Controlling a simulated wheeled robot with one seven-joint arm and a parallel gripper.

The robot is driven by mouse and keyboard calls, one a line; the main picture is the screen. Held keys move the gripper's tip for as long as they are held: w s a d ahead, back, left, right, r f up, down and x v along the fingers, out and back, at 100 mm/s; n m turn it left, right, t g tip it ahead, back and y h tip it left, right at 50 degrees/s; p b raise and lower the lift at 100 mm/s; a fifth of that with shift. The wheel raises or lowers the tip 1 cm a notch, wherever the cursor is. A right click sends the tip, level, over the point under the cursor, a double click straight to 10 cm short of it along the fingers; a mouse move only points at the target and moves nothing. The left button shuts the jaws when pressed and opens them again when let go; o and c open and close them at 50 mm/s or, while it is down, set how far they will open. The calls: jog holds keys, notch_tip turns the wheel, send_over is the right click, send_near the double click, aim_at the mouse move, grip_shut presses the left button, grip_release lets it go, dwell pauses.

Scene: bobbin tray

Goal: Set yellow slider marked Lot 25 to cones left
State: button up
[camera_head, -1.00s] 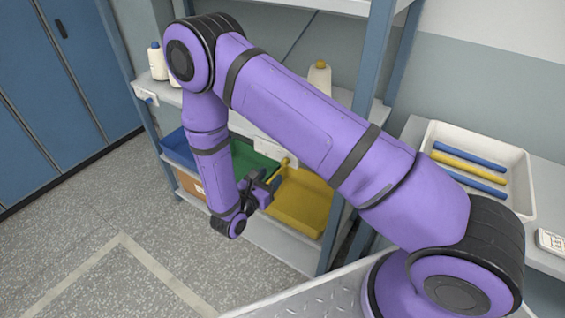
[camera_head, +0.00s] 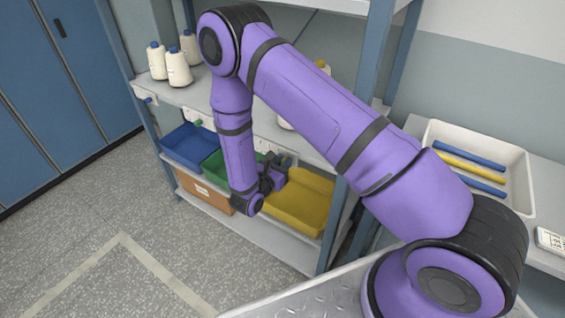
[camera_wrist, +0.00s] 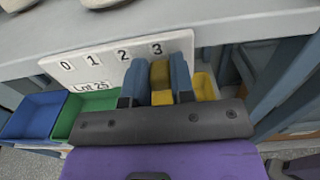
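The white scale plate (camera_wrist: 112,62) in the wrist view carries the numbers 0, 1, 2, 3 and a "Lot 25" label (camera_wrist: 92,87). The yellow slider (camera_wrist: 160,75) stands just below the 3. My gripper (camera_wrist: 157,88) has one finger on each side of it, with no clear gap, and looks shut on it. In the head view my gripper (camera_head: 275,175) is at the shelf edge above the yellow bin (camera_head: 300,205). A yellow-tipped cone (camera_head: 322,66) shows partly behind my arm. Another pale cone base (camera_head: 285,124) shows below my arm; its top is hidden.
Blue-tipped cones (camera_head: 178,68) stand at the shelf's left. Other plates on the shelf edge have a blue slider (camera_head: 147,99) and a green slider (camera_head: 198,122). A blue bin (camera_head: 188,145) and green bin (camera_head: 212,167) sit below. A shelf post (camera_head: 345,210) stands right of my gripper.

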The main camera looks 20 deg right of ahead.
aim_at(278, 153)
grip_shut()
jog(key=shift+w+a, duration=0.55)
jog(key=shift+w, duration=0.2)
jog(key=shift+w+a, duration=0.55)
jog(key=shift+w, duration=0.15)
jog(key=o, duration=0.6)
grip_release()
jog(key=v, duration=1)
jog(key=shift+s+a, duration=0.25)
jog(key=shift+a, duration=0.05)
